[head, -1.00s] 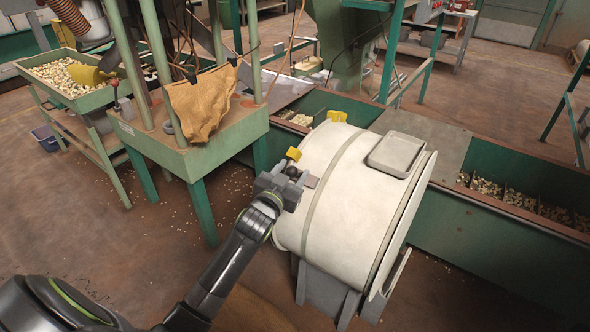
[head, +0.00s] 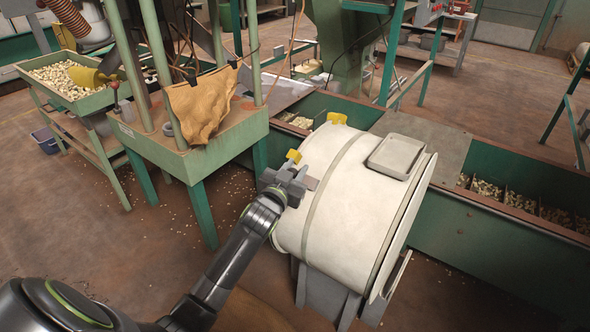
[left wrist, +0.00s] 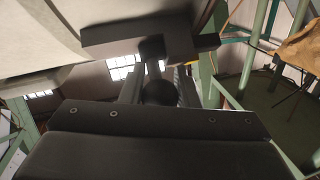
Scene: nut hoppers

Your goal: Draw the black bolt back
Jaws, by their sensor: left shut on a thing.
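A large cream drum (head: 330,200) with a grey band stands at the centre in the head view. On its left side a small dark bracket (left wrist: 120,38) shows in the left wrist view, with the round black bolt knob (left wrist: 152,47) at it. My left gripper (head: 290,180) is at this side of the drum, shut on the black bolt. Its fingers reach up to the knob in the left wrist view. A second dark round shape (left wrist: 160,92) lies between the fingers, nearer the palm. The grip itself is partly hidden. My right gripper is not in view.
A yellow tab (head: 293,156) is just above the gripper, and another (head: 337,117) is on the drum's far edge. A green stand with a brown cloth (head: 202,103) is to the left. Green nut troughs (head: 500,230) run behind and right. The floor at front left is clear.

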